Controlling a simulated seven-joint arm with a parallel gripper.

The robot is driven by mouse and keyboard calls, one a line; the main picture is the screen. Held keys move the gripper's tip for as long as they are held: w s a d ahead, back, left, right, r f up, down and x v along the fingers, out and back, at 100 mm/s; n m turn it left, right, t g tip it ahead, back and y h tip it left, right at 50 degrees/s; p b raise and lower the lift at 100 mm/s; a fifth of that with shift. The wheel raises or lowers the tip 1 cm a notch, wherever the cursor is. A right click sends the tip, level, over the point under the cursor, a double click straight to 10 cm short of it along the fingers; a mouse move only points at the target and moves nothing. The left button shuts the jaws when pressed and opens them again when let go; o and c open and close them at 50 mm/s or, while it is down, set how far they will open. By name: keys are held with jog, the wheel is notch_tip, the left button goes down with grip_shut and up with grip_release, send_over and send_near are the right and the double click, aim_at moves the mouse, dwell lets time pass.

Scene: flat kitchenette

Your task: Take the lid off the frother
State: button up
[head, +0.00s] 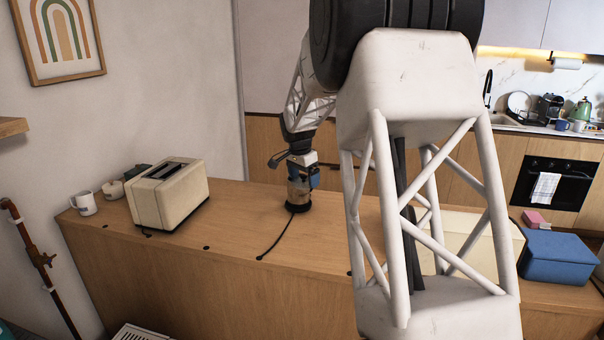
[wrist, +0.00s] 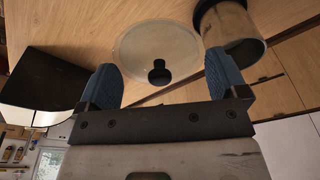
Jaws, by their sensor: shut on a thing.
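The frother (head: 299,190) stands upright on the wooden counter, on a black base with a cord. My gripper (head: 304,176) is right at its top in the head view, hiding much of it. In the wrist view, the round pale lid (wrist: 135,48) with a black knob lies between the two blue fingers of my gripper (wrist: 160,66). The gripper is shut on the lid, with the fingers at its opposite sides. The frother (wrist: 233,28) shows beside the lid in the wrist view, its rim uncovered. The lid cannot be made out in the head view.
A cream toaster (head: 168,194) and a white mug (head: 84,203) stand on the counter (head: 235,230) to the left. A blue box (head: 560,258) sits at the right. The counter around the frother is mostly clear, apart from the cord.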

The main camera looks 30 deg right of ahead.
jog(key=shift+s+a+r, duration=0.1)
jog(key=shift+s+a, duration=0.15)
jog(key=shift+s, duration=0.35)
jog(key=shift+s+a, duration=0.25)
jog(key=shift+s, duration=0.35)
jog(key=shift+w+a, duration=0.1)
jog(key=w+a+f+n, duration=0.1)
jog(key=w+a+n, duration=0.35)
jog(key=a, duration=0.35)
jog(key=w+a+n+t+y, duration=0.1)
jog(key=w+a+n, duration=0.4)
jog(key=a, duration=0.4)
jog(key=w+a+f+n, duration=0.1)
jog(key=w+a+n, duration=0.3)
jog(key=w+a, duration=0.3)
jog(key=w+d+f+m, duration=0.1)
jog(key=w+d+m, duration=0.2)
jog(key=d, duration=0.7)
jog(key=w+d+f+m, duration=0.2)
jog(key=w+d+m, duration=0.2)
jog(key=d, duration=0.5)
jog(key=w+d+f+m, duration=0.2)
jog(key=w+d+m, duration=0.2)
jog(key=d, duration=0.6)
jog(key=shift+w+d+f+g+h, duration=0.15)
jog(key=shift+w+d+g+h, duration=0.2)
jog(key=shift+w, duration=0.8)
